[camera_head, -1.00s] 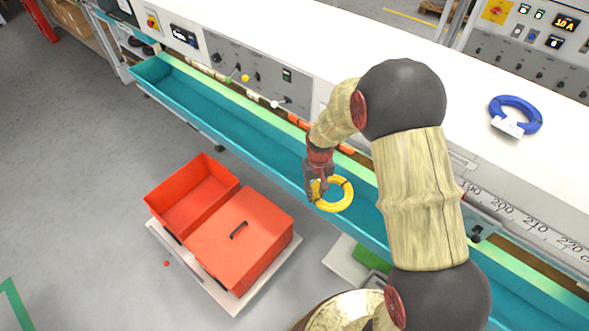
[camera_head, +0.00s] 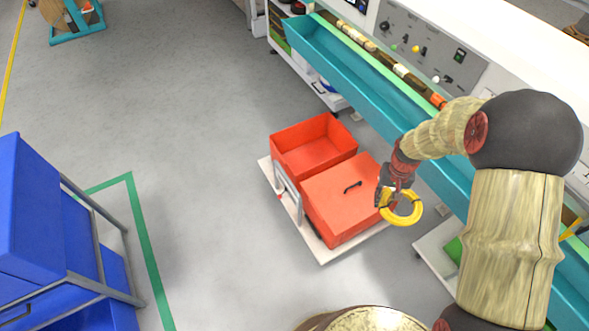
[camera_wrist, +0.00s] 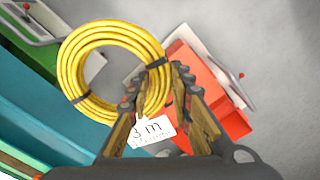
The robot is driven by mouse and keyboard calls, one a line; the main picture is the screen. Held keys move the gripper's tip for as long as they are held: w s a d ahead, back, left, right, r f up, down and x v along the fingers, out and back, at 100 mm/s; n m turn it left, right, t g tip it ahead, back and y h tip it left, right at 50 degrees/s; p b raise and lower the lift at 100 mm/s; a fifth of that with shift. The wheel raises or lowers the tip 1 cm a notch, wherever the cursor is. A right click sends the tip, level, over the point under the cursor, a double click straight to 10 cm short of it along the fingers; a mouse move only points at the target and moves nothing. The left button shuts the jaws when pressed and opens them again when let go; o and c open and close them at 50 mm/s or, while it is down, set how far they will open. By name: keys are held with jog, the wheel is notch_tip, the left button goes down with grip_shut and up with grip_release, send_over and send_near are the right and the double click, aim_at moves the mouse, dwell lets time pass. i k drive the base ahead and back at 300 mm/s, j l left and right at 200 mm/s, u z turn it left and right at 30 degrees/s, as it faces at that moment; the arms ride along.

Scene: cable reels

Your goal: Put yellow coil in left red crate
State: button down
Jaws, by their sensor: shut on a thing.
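The yellow coil (camera_head: 401,208) is a ring with dark ties, held in my gripper (camera_head: 393,188). The wrist view shows the coil (camera_wrist: 72,72) pinched at its rim between the fingers of my gripper (camera_wrist: 160,75), with a white "3 m" tag (camera_wrist: 150,134) hanging from it. In the head view the open, empty-looking left red crate (camera_head: 312,146) stands on a low trolley. Beside it is a red crate with a lid and dark handle (camera_head: 340,205). My gripper is at the right of the lidded crate. In the wrist view a red crate (camera_wrist: 200,70) shows partly behind the fingers.
The pale trolley (camera_head: 322,255) has a grey push handle (camera_head: 287,190). A teal trough (camera_head: 350,75) runs along the workbench at the right. A blue cart (camera_head: 60,240) stands at the left. Grey floor (camera_head: 200,150) between is clear.

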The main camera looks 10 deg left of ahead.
aim_at(309, 162)
jog(key=i+j+z, duration=0.1)
jog(key=j, duration=1)
jog(key=j+z, duration=0.1)
jog(key=j, duration=0.95)
jog(key=i+j+z, duration=0.2)
jog(key=i+j, duration=1.55)
